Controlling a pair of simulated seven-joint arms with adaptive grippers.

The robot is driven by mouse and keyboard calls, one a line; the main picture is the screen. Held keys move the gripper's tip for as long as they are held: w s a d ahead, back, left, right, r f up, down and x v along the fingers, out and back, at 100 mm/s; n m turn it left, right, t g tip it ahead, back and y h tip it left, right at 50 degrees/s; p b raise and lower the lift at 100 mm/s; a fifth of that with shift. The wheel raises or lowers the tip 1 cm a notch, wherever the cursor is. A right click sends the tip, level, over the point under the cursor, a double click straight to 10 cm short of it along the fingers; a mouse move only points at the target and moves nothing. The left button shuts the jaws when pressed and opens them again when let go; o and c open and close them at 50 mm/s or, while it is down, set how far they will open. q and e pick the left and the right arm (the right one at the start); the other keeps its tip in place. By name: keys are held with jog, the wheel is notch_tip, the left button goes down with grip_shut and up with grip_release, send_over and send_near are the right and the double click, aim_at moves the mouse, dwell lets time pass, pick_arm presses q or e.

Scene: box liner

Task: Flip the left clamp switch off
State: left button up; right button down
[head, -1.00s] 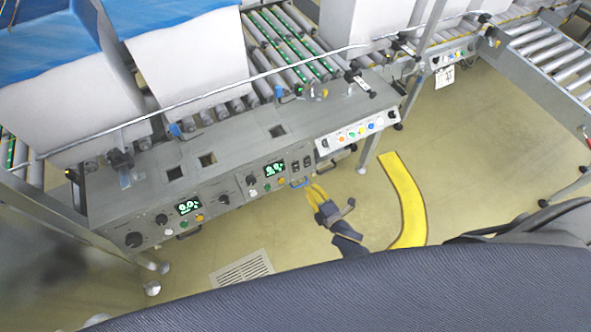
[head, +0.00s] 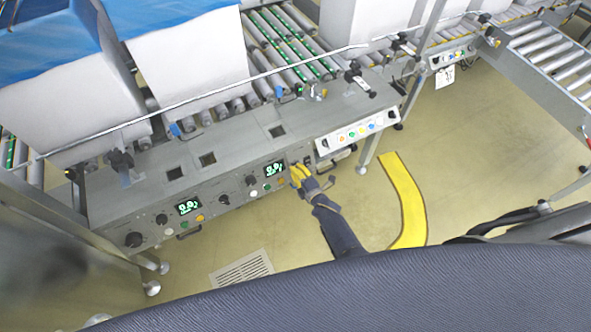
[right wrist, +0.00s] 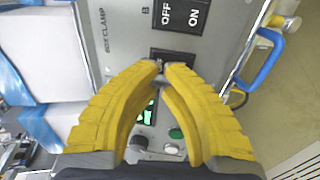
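The clamp panel in the right wrist view carries two black rocker switches under "BOX CLAMP" lettering. The left clamp switch (right wrist: 180,54) is right at my fingertips and partly hidden by them; its rocker position cannot be read. The other switch (right wrist: 181,14), marked OFF and ON, lies beyond it towards the top edge. My right gripper (right wrist: 164,66) has yellow fingers with tips drawn together and nothing visible held; contact with the switch is unclear. In the head view the right gripper (head: 296,170) is at the front panel, just right of a green display. My left gripper is out of view.
A blue handle (right wrist: 265,60) sticks out beside the switches. A green display (right wrist: 147,112), a green button (right wrist: 175,133) and a black knob (right wrist: 138,143) lie below the fingers. A white button panel (head: 356,133) is to the right.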

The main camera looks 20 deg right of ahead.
jog(key=shift+w+a, duration=0.1)
jog(key=shift+w, duration=0.1)
dwell(0.3)
jog(key=shift+w+a, duration=0.1)
jog(key=shift+w, duration=0.35)
jog(key=shift+w+r, duration=0.1)
jog(key=shift+w, duration=0.1)
jog(key=shift+w+a+r, duration=0.1)
jog(key=shift+w+r, duration=0.1)
dwell(0.6)
jog(key=shift+s, duration=0.1)
jog(key=shift+s+r, duration=0.15)
jog(key=shift+s, duration=0.4)
jog(key=r+v, duration=0.2)
jog(key=v, duration=1)
jog(key=shift+r, duration=0.15)
jog(key=shift+s, duration=0.15)
jog(key=shift+s, duration=0.1)
